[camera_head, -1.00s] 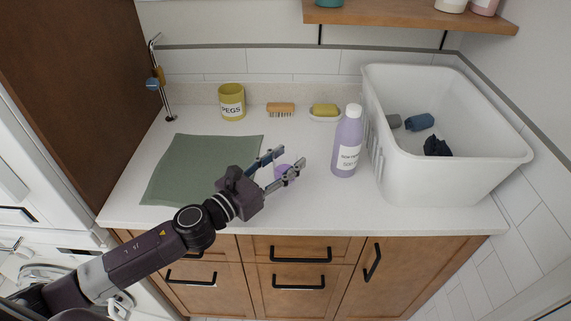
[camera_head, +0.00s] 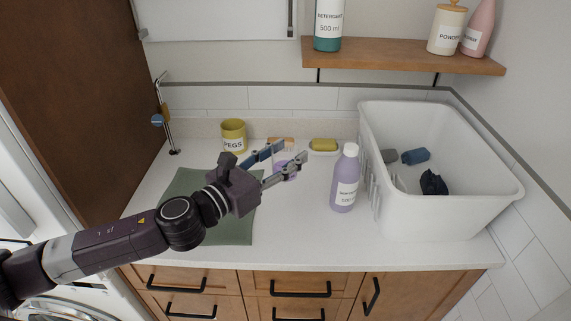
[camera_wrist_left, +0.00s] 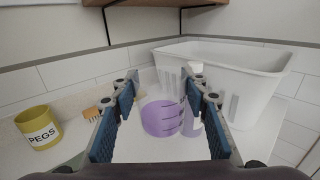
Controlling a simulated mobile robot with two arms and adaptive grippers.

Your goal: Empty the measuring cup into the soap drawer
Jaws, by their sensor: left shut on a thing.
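The measuring cup (camera_head: 285,171) is small and clear, with purple liquid in it. In the left wrist view the cup (camera_wrist_left: 161,118) shows dark markings and sits between the two fingers. My left gripper (camera_head: 282,160) is shut on the cup, in front of the pegs pot and brush. Its fingers hide part of the cup in the head view. My right gripper is not in view. A white washing machine (camera_head: 20,215) shows at the left edge; I cannot make out its soap drawer clearly.
A purple bottle (camera_head: 345,180) stands right of the gripper, beside the white basket (camera_head: 455,215) with dark cloths. A yellow pegs pot (camera_head: 233,135), brush (camera_head: 281,142) and soap (camera_head: 323,145) line the back. A green mat (camera_head: 185,190) lies under my arm. A tap-like stand (camera_head: 163,115) is back left.

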